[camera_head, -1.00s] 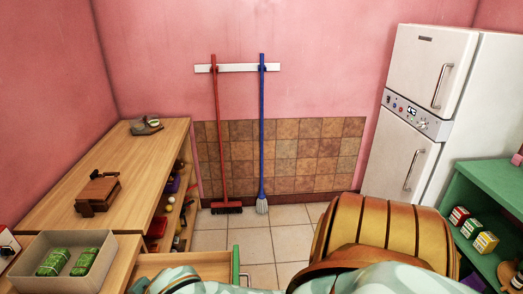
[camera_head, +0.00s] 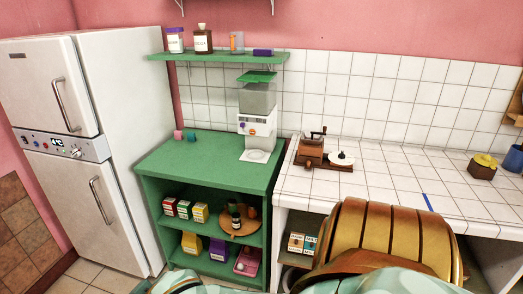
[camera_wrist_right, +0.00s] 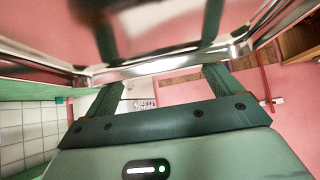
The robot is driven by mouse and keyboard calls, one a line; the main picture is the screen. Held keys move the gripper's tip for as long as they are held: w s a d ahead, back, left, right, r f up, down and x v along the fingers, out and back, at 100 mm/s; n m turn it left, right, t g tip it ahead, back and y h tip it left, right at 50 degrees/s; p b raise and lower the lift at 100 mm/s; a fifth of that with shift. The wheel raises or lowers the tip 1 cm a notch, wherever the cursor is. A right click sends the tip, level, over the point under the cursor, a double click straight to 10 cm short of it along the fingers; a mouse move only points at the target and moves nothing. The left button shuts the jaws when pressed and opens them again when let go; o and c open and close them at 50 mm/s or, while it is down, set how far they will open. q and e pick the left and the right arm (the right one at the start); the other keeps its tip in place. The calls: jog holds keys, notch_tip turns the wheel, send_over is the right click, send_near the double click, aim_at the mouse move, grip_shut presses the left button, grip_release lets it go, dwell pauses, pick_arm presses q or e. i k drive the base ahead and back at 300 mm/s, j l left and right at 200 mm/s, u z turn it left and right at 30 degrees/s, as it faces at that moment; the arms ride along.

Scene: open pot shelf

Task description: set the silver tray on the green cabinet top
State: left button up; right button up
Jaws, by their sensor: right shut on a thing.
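The silver tray (camera_wrist_right: 170,25) shows in the right wrist view as a shiny metal surface with a bright rim. My right gripper (camera_wrist_right: 163,75) is shut on that rim; the far part of the tray is out of frame. The tray does not show in the head view. The green cabinet top (camera_head: 200,160) is in the middle left of the head view, beside the fridge, with its front and middle bare. My left gripper is not in view.
A white dispenser (camera_head: 257,125) stands at the cabinet top's back right. A pink cup (camera_head: 178,135) and a teal cup (camera_head: 191,136) stand at its back left. A green wall shelf (camera_head: 220,56) hangs above. The fridge (camera_head: 110,150) borders the left, a tiled counter (camera_head: 390,185) the right.

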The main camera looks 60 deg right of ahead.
aim_at(198, 162)
jog(key=i+l+z, duration=0.25)
jog(key=i+l, duration=0.2)
jog(key=i+l+z, duration=0.25)
jog(key=i+l, duration=0.2)
jog(key=i+l+z, duration=0.25)
jog(key=i, duration=0.25)
jog(key=i+l+z, duration=0.25)
jog(key=i, duration=0.25)
jog(key=i+l, duration=0.15)
jog(key=i, duration=0.25)
